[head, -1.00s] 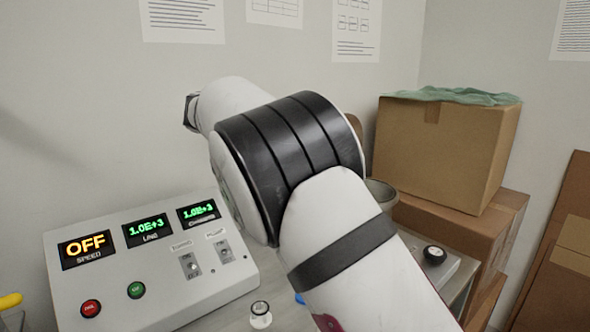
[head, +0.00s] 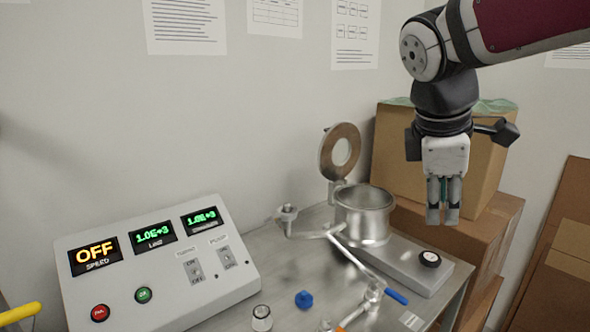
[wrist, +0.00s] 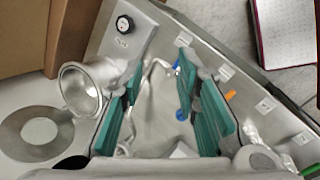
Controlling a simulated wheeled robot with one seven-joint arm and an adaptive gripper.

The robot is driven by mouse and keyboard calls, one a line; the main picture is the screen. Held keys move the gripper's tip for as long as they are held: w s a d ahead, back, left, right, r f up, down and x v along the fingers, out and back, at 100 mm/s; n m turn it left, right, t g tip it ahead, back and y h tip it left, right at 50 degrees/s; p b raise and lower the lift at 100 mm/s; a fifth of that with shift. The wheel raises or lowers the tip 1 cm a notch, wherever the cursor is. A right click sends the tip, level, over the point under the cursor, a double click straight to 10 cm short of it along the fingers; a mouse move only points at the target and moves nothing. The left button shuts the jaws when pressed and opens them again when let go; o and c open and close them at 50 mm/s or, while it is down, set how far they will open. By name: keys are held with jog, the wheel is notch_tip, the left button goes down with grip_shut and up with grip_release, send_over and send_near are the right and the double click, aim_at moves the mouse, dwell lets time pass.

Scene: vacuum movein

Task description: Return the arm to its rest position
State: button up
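My arm (head: 520,22) reaches in from the upper right of the head view. My gripper (head: 443,215) hangs from it with its fingers pointing down, in front of the cardboard boxes and above the right side of the metal table. In the wrist view the two teal finger pads (wrist: 168,108) stand well apart with nothing held between them. The steel chamber (head: 364,212) stands open on the table, left of and below my gripper. Its round lid (head: 340,150) is tilted up behind it. My gripper touches nothing that I can see.
A control panel (head: 150,262) reading OFF stands at the left. Pipes with a blue-handled valve (head: 397,296), a blue knob (head: 304,299) and a gauge box (head: 429,260) are on the metal table (head: 290,265). A large cardboard box (head: 398,150) is stacked behind my gripper.

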jog(key=s+a+f+m+y, duration=0.1)
jog(key=s+f+m, duration=0.1)
jog(key=s+m, duration=0.2)
jog(key=s+a+f+m+y+p, duration=0.1)
jog(key=s+f+m, duration=0.2)
jog(key=s, duration=0.6)
jog(key=s+a+f+m+t+y, duration=0.1)
jog(key=s+f+m, duration=0.1)
jog(key=s+m, duration=0.5)
jog(key=shift+f+y, duration=0.3)
